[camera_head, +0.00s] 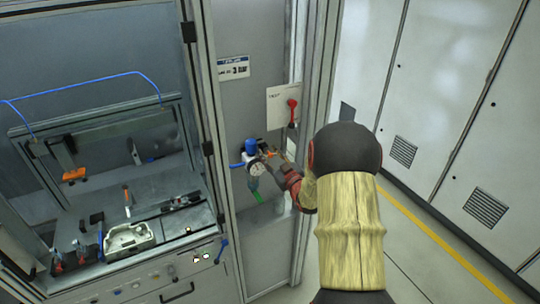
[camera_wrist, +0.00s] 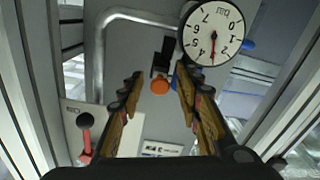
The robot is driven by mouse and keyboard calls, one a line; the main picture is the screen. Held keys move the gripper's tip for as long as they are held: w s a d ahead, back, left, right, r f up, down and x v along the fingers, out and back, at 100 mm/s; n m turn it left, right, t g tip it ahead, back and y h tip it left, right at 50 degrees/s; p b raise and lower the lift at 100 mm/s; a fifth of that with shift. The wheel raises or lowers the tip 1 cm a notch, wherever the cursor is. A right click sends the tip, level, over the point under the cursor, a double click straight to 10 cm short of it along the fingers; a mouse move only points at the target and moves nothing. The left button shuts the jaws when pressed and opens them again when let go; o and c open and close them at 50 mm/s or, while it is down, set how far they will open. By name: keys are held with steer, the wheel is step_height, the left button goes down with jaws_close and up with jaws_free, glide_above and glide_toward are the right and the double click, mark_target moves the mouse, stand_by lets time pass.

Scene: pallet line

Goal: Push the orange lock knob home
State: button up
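The orange lock knob (camera_wrist: 159,86) shows in the wrist view as a small round orange end below a black fitting. It lies between and beyond my fingertips, with a gap on each side; I cannot tell how far ahead it is. My gripper (camera_wrist: 158,76) is open and empty, its two fingers spread. In the head view my gripper (camera_head: 272,163) is at the right side of the regulator unit with the blue knob (camera_head: 250,146). There the gripper and unit overlap, and the lock knob is not clear.
The white pressure gauge (camera_wrist: 212,32) is close to my right finger in the wrist view. A red lever (camera_head: 292,105) on a white plate is above my gripper. A metal post (camera_head: 318,70) stands close to the right. A workbench (camera_head: 150,185) lies left.

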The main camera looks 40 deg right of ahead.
steer(key=v, duration=1.2)
steer(key=shift+f, duration=0.15)
stand_by(0.3)
